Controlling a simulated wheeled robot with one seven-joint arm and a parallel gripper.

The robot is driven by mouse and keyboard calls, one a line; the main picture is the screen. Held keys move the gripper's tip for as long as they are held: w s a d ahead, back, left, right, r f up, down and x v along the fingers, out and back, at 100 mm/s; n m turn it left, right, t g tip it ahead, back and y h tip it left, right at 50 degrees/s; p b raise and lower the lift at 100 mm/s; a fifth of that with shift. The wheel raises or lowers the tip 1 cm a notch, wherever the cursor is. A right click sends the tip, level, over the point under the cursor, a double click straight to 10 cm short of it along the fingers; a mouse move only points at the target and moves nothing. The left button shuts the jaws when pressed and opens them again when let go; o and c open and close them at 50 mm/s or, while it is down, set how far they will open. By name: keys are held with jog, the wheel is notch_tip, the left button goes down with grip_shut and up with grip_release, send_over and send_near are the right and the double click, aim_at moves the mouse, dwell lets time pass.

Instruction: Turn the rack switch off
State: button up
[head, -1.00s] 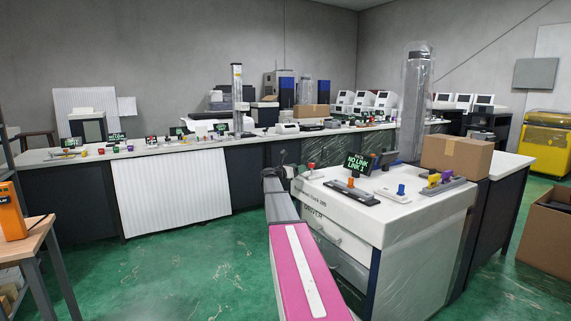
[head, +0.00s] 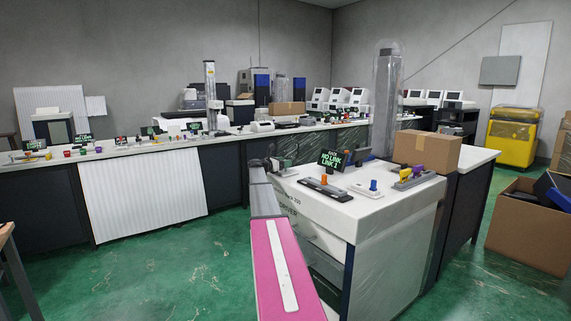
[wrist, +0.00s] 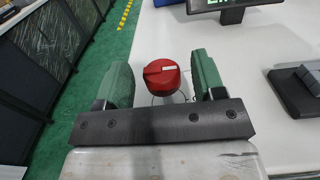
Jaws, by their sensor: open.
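The pointer lies nearly sideways in that view. My gripper (wrist: 163,72) is open, with one green finger on each side of the red switch. Gaps show between the fingers and the switch. In the head view my gripper (head: 282,162) is over the left part of the white cabinet top (head: 345,212), and it hides the red switch.
On the cabinet top, a NO LINK display (head: 332,159), an orange-knobbed switch base (head: 325,187), a blue knob (head: 373,185) and a yellow-and-purple switch strip (head: 418,178) stand right of my gripper. A cardboard box (head: 427,151) stands behind. Green floor is clear at left.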

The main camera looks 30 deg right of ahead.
jog(key=shift+d, duration=0.55)
jog(key=c, duration=0.9)
